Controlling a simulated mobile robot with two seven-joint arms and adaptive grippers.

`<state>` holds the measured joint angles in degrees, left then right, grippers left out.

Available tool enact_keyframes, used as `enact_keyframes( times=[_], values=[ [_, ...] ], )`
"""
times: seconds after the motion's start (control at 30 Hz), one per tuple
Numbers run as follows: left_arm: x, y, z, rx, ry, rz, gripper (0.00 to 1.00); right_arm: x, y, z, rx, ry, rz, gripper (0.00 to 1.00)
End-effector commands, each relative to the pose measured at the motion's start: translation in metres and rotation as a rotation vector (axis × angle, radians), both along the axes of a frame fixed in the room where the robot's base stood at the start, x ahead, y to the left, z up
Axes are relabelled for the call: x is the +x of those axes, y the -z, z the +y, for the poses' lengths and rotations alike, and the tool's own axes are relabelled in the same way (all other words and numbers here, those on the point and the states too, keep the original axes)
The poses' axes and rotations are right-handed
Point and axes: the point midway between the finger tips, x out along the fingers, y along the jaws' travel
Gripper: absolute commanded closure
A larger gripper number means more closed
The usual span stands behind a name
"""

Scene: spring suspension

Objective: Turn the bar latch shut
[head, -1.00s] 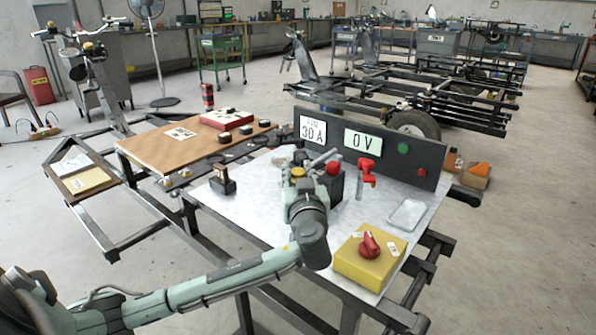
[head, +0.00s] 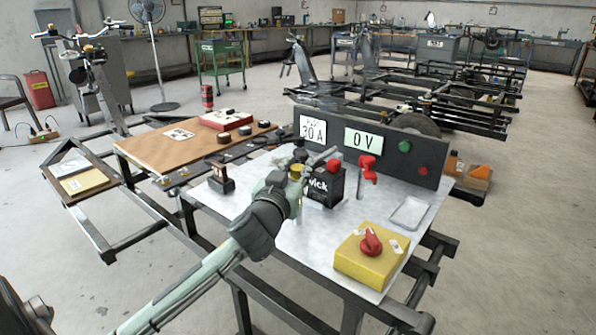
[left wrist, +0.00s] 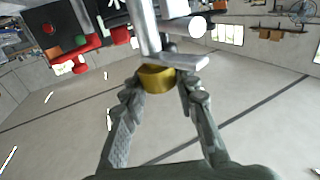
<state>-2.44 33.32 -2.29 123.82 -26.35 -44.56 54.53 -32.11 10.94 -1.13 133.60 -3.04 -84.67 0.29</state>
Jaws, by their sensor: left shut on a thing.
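The bar latch shows in the left wrist view as a grey metal bar (left wrist: 146,28) with a flat grey piece beside it and a brass knob (left wrist: 157,78) at its near end. My left gripper (left wrist: 160,92) has a finger on each side of the brass knob and is shut on it. In the head view my left gripper (head: 293,182) is over the white table top, left of the black box (head: 327,188). The brass knob (head: 297,168) shows at its tip, and the grey bar (head: 321,157) extends behind it. The fingers partly hide the latch. My right gripper is not in view.
A dark panel (head: 420,152) with displays reading 30 A and 0 V stands behind. A red clamp-like part (head: 367,167), a yellow box (head: 362,260) with a red knob, and a clear tray (head: 409,212) stand to the right. The table front is clear.

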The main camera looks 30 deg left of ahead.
Motion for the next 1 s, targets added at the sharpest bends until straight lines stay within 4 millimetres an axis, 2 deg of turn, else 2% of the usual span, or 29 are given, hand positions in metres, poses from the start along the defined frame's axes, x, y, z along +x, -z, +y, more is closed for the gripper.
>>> enact_keyframes(
  times=[0.17, 0.27, 0.5, 0.6, 0.77, 0.87, 1.0],
  values=[
    [-0.001, -0.002, 0.002, 0.004, 0.166, 0.012, 1.00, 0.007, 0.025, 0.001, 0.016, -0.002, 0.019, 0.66],
    [-0.001, -0.002, 0.002, 0.006, 0.262, 0.013, 1.00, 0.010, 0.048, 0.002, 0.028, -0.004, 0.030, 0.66],
    [0.000, -0.002, 0.003, 0.009, 0.491, 0.015, 1.00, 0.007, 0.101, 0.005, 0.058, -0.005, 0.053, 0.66],
    [0.001, 0.000, 0.003, 0.010, 0.585, 0.015, 1.00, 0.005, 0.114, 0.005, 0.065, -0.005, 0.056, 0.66],
    [0.002, 0.002, 0.004, 0.012, 0.736, 0.012, 1.00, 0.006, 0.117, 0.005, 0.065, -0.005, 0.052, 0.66],
    [0.002, 0.003, 0.004, 0.012, 0.825, 0.010, 1.00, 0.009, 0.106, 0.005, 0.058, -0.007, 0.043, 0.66],
    [0.002, 0.003, 0.003, 0.011, 0.937, 0.005, 1.00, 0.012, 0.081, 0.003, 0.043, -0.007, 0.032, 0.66]
  ],
)
